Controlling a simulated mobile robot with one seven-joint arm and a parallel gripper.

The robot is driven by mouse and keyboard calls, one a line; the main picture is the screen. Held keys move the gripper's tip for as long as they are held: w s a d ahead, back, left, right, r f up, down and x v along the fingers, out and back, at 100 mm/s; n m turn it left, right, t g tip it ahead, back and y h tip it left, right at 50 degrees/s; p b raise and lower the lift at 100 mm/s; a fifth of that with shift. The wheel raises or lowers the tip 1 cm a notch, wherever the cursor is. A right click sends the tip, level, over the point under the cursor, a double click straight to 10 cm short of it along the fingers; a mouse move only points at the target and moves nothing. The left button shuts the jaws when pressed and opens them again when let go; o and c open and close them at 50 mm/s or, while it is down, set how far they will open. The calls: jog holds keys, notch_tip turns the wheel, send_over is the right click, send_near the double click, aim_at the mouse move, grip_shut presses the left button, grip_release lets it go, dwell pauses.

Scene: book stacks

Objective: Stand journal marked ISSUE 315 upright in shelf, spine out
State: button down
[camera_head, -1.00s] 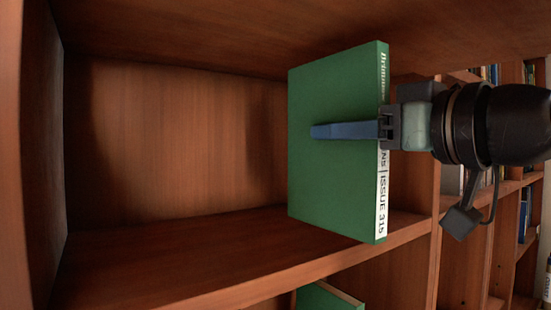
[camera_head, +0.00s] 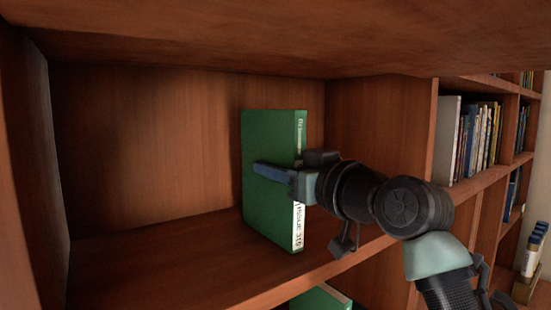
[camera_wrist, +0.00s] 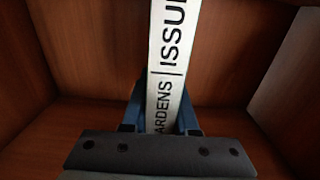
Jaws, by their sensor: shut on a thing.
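The green journal (camera_head: 268,200) marked ISSUE 315 is upright inside the shelf compartment (camera_head: 150,265), with its white spine (camera_head: 299,225) facing outward. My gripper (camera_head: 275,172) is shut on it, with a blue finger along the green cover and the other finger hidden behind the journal. In the wrist view, the white spine (camera_wrist: 170,70) stands between the blue fingers (camera_wrist: 160,118). The journal's lower edge is at or close to the shelf board; I cannot tell whether it touches.
The compartment is otherwise empty, with free room left of the journal. A side panel (camera_head: 375,125) stands to its right. Another green book (camera_head: 322,298) shows below the shelf. Several books (camera_head: 475,140) fill a compartment farther right.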

jog(key=c, duration=0.7)
grip_release()
jog(key=shift+f, duration=0.1)
jog(key=shift+s+d, duration=0.1)
jog(key=b+v, duration=0.6)
jog(key=v, duration=0.5)
jog(key=s+a+r+m+t+h, duration=0.1)
jog(key=s+a+r+m+t, duration=0.15)
jog(key=a+t, duration=0.4)
jog(key=s+m+t+h, duration=0.1)
jog(key=s+t+h, duration=0.1)
jog(key=s+h, duration=0.1)
jog(key=s+r+m+t+h, duration=0.1)
jog(key=s+m+t+h, duration=0.1)
jog(key=s, duration=0.3)
jog(key=s+r+m+t+h, duration=0.1)
jog(key=s+m+t+h, duration=0.1)
jog(key=s+h, duration=0.2)
jog(key=shift+s+r+h, duration=0.15)
jog(key=shift+s+h, duration=0.2)
jog(key=shift+h, duration=0.15)
